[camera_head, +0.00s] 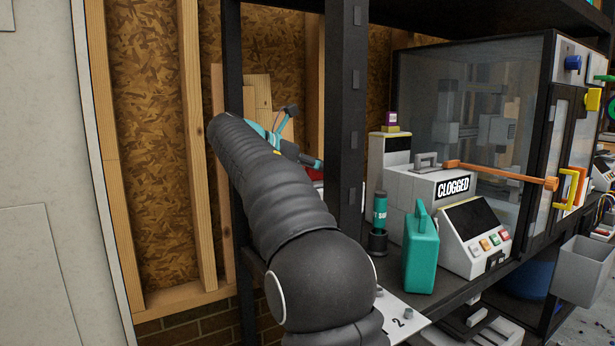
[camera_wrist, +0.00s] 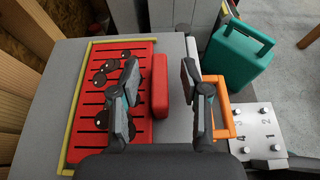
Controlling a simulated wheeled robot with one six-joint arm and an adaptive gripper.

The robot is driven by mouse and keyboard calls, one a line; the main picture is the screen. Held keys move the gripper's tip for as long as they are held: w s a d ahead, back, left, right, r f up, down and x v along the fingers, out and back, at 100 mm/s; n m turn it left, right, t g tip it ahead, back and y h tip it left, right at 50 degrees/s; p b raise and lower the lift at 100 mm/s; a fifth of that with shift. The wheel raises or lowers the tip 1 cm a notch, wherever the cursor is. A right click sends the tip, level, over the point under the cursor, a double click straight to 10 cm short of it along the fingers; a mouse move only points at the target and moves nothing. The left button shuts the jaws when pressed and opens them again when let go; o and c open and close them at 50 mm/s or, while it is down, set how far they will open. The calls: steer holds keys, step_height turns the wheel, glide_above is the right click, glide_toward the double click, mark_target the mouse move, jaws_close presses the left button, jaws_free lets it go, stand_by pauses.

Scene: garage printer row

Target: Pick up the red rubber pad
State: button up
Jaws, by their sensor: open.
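In the wrist view, a plain red block that looks like the red rubber pad (camera_wrist: 160,86) stands on a grey surface, its long side running away from me. My gripper (camera_wrist: 160,92) is open, with one dark finger on each side of the pad. I cannot tell how far down the fingertips reach.
A red slotted panel (camera_wrist: 88,128) with a yellow edge and black round pieces lies left of the pad. An orange handle (camera_wrist: 228,115), teal can (camera_wrist: 238,58) and numbered white plate (camera_wrist: 257,122) are at right. A dark shelf post (camera_head: 345,110) stands beside my arm.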

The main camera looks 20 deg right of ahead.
steer(key=shift+d+f, duration=0.1)
steer(key=shift+d, duration=0.15)
jaws_close()
